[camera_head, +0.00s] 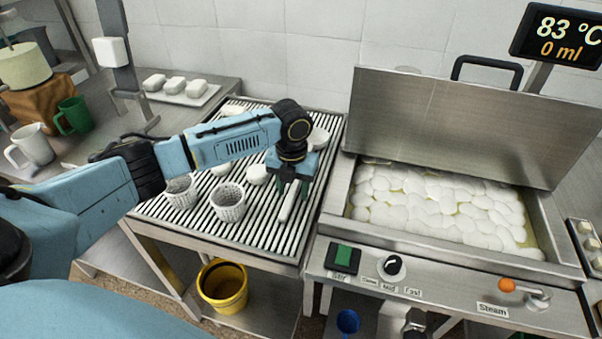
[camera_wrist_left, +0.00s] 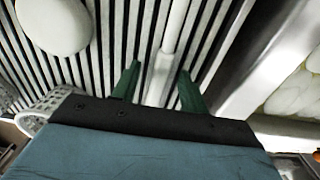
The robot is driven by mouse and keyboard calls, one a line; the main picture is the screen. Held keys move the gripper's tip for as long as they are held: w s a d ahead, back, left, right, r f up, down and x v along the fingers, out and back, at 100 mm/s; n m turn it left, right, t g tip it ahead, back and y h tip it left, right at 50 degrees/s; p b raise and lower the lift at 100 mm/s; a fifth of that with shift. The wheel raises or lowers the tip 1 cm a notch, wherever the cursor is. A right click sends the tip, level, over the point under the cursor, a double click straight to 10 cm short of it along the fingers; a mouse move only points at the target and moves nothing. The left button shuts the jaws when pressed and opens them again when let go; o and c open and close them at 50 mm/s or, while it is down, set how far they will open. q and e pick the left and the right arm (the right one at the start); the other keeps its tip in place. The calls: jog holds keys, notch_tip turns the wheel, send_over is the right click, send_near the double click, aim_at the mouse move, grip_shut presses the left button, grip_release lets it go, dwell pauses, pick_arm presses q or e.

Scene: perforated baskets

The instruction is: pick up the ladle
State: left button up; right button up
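The white ladle lies on the slatted drain rack (camera_head: 205,225). Its handle (camera_head: 288,203) points toward the front of the rack in the head view, and a rounded white piece (camera_head: 318,138) behind my gripper may be its bowl. My left gripper (camera_head: 292,190) is over the handle, pointing down. In the left wrist view the two green fingers (camera_wrist_left: 160,78) are apart, with the handle (camera_wrist_left: 172,35) between them and gaps on both sides. The gripper hides the middle of the ladle. My right gripper is not in view.
Perforated white baskets (camera_head: 229,203) and white rounded lumps (camera_head: 257,174) stand on the rack left of my gripper. The steel vat (camera_head: 335,205), full of white pieces, is close on the right, its raised lid (camera_head: 470,125) behind. A yellow bucket (camera_head: 222,287) is below.

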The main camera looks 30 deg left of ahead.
pick_arm(q)
grip_shut()
jog(key=shift+r, duration=0.15)
